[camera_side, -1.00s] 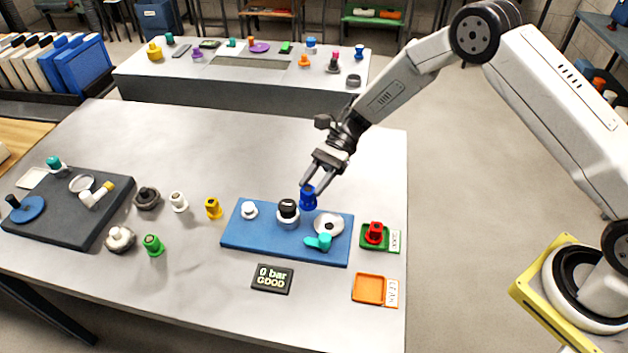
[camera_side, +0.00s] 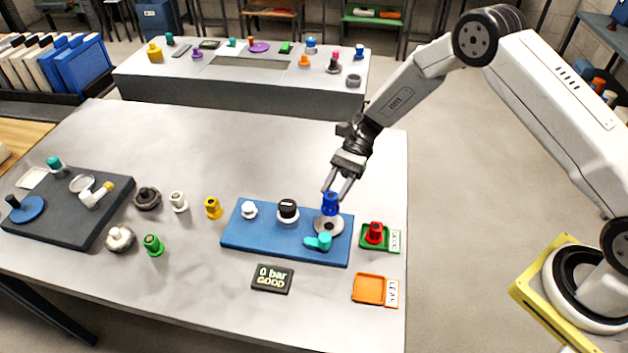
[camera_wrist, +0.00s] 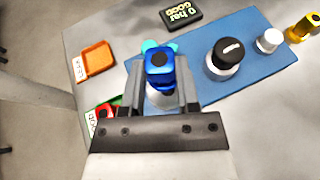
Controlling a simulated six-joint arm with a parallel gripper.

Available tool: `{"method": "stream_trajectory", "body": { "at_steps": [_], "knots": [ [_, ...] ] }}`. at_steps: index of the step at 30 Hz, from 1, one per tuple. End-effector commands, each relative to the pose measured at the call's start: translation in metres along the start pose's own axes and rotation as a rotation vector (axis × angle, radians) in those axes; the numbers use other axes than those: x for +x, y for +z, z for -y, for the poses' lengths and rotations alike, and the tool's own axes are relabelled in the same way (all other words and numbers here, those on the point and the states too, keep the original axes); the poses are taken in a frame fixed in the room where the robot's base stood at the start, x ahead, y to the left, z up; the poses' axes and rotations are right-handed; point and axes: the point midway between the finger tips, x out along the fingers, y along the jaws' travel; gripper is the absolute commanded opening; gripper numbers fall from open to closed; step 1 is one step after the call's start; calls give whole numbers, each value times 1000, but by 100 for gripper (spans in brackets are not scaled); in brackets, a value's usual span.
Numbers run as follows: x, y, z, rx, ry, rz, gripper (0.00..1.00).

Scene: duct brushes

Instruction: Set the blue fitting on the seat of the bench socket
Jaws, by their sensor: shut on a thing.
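The blue fitting (camera_side: 330,203) is upright between the fingers of my gripper (camera_side: 338,188), which is shut on it. In the side view it is over the bench socket (camera_side: 328,226), a pale round seat with a dark centre on the blue board. I cannot tell whether the fitting touches the seat or hangs just above it. In the wrist view the blue fitting (camera_wrist: 159,68) is between the fingers of my gripper (camera_wrist: 158,85) and hides most of the socket. A teal handle (camera_side: 319,241) is at the socket's front.
The blue board (camera_side: 268,241) also bears a black-capped fitting (camera_side: 288,210) and a white knob (camera_side: 249,210). A red fitting (camera_side: 375,233) is in a green tray to the right. An orange tray (camera_side: 368,289) and a gauge display (camera_side: 272,279) are in front.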

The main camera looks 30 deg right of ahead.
Motion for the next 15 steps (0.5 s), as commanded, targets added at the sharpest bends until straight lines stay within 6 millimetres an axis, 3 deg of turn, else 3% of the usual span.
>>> {"method": "stream_trajectory", "body": {
  "at_steps": [15],
  "knots": [
    [15, -37, 0, 0, -1, 0, 0]
  ]
}}
